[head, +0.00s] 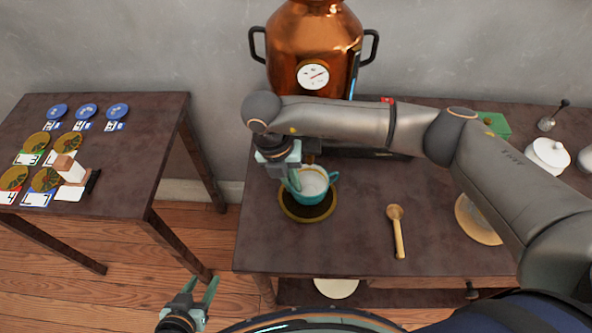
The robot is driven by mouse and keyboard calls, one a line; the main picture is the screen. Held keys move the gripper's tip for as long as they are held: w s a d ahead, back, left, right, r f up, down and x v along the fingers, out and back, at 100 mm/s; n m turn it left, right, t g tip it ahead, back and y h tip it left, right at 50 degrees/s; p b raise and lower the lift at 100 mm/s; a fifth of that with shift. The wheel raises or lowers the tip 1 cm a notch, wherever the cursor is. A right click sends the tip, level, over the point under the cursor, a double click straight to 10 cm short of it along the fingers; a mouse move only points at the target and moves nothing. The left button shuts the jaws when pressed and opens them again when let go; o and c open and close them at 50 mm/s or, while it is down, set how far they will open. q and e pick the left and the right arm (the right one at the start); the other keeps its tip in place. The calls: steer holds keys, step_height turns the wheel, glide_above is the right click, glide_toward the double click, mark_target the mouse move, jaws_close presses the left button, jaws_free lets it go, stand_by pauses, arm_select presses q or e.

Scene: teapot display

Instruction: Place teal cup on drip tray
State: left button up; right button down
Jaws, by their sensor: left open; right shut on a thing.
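The teal cup (318,195), pale inside, is upright at the left part of the right-hand table. My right gripper (294,181) is shut on its left rim side. The cup is over a round dark dish (297,213) with a gold-brown rim; I cannot tell if it touches it. A flat black piece (376,153), possibly the drip tray, shows behind the cup at the foot of the copper urn, partly hidden by my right arm. My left gripper (200,290) is open and empty, low in front of the table's left corner.
The copper urn (312,45) stands behind. A wooden spoon (397,230), a round tan mat (475,220) and a white lidded pot (547,157) lie to the right. The left table (110,185) holds several small dishes and cards. Bare tabletop lies between cup and spoon.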

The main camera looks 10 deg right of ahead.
steer(key=shift+s+a, duration=0.1)
steer(key=shift+f, duration=0.15)
steer(key=c, duration=1)
jaws_free()
steer(key=v, duration=1.2)
steer(key=shift+r, duration=0.25)
